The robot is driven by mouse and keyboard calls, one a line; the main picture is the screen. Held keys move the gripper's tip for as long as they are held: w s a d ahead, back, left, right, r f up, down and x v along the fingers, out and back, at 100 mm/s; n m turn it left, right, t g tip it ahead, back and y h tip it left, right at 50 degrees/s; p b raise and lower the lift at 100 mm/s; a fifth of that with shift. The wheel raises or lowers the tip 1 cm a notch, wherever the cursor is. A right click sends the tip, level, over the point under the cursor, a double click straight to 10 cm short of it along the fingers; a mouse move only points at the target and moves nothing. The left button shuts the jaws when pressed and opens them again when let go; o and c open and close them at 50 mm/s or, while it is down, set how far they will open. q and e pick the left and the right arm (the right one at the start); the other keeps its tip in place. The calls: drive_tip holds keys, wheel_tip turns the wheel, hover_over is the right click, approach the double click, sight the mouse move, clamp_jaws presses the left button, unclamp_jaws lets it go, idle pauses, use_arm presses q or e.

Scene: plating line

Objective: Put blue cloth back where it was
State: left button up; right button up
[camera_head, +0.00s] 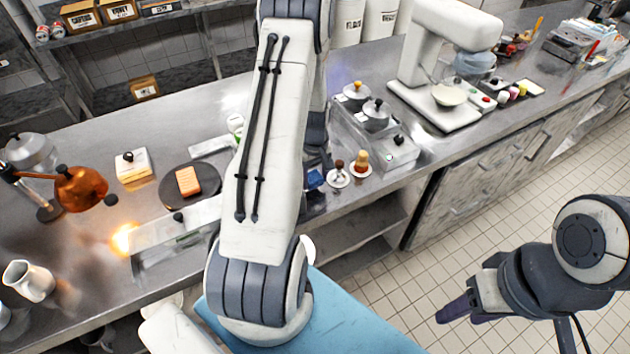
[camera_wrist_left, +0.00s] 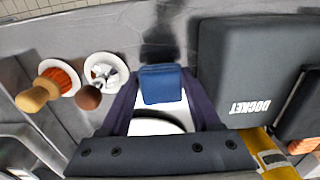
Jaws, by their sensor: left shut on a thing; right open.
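The blue cloth (camera_head: 314,180) is a small folded dark-blue piece at the counter's front part, left of two white saucers. In the left wrist view the blue cloth (camera_wrist_left: 163,84) sits between the dark fingers of my left gripper (camera_wrist_left: 163,95), which is shut on it. In the head view my left arm hides most of that gripper. I cannot tell whether the cloth touches the counter. My right gripper (camera_head: 456,308) is open and empty, over the tiled floor at the lower right.
Two saucers (camera_head: 338,180) (camera_head: 361,172) holding wooden-knobbed items stand just right of the cloth. A unit with lidded pots (camera_head: 375,118) is behind them. A dark block marked DOCKET (camera_wrist_left: 240,70) is close beside the left gripper. A stand mixer (camera_head: 440,60) stands farther right.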

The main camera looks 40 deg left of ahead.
use_arm(q)
wheel_tip(320, 180, down, 2)
drive_tip(key=shift+f+p, duration=0.1)
drive_tip(key=shift+p, duration=0.25)
drive_tip(key=shift+f, duration=0.15)
drive_tip(key=shift+f, duration=0.1)
drive_tip(key=shift+f, duration=0.15)
drive_tip(key=o, duration=1.5)
drive_tip(key=shift+c, duration=0.2)
